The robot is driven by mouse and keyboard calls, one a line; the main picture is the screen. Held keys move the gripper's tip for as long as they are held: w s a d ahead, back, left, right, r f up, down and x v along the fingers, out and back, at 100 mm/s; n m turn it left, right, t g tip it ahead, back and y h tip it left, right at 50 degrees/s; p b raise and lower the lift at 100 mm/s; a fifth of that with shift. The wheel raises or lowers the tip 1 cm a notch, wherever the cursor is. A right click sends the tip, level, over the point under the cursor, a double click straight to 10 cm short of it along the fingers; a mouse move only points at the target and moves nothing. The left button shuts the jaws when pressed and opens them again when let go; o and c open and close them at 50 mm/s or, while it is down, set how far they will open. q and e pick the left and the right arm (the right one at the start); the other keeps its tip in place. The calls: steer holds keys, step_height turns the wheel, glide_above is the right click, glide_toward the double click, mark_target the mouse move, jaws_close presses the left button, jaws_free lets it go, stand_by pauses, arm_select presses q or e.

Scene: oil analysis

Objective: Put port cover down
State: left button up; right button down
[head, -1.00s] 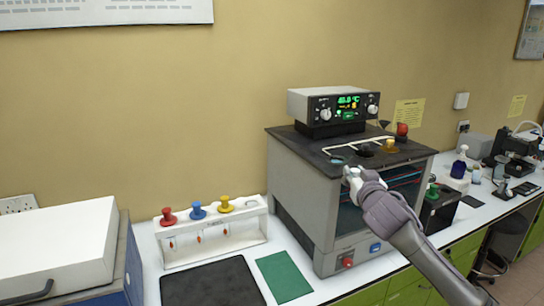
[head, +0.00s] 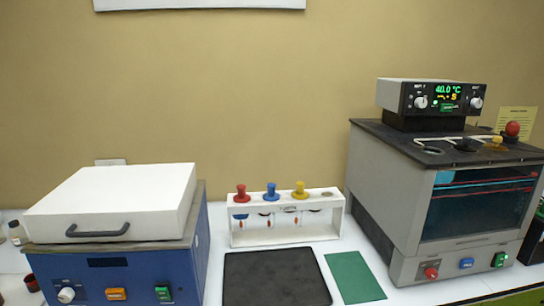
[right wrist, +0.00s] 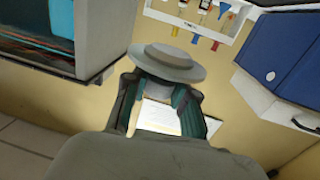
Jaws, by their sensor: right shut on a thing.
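The port cover (right wrist: 165,62), a grey round disc with a raised centre, shows in the right wrist view. My right gripper (right wrist: 160,92) is shut on it, with one finger on each side below the disc. Neither gripper shows in the head view. The grey heating bath (head: 450,210) stands at the right with a dark top. On that top a pale-rimmed round port (head: 429,150) lies beside a black cover (head: 466,145) and a yellow knob. A black mat (head: 275,280) and a green mat (head: 353,277) lie flat and bare on the counter.
A white rack (head: 285,238) with red, blue and yellow-topped pieces stands behind the mats. A blue box (head: 115,260) with a white lid and handle stands at the left. Small bottles (head: 17,233) stand at the far left edge.

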steer(key=s+f, duration=0.3)
steer(key=s, duration=0.6)
steer(key=shift+s+a+f, duration=0.25)
steer(key=shift+s+f, duration=0.1)
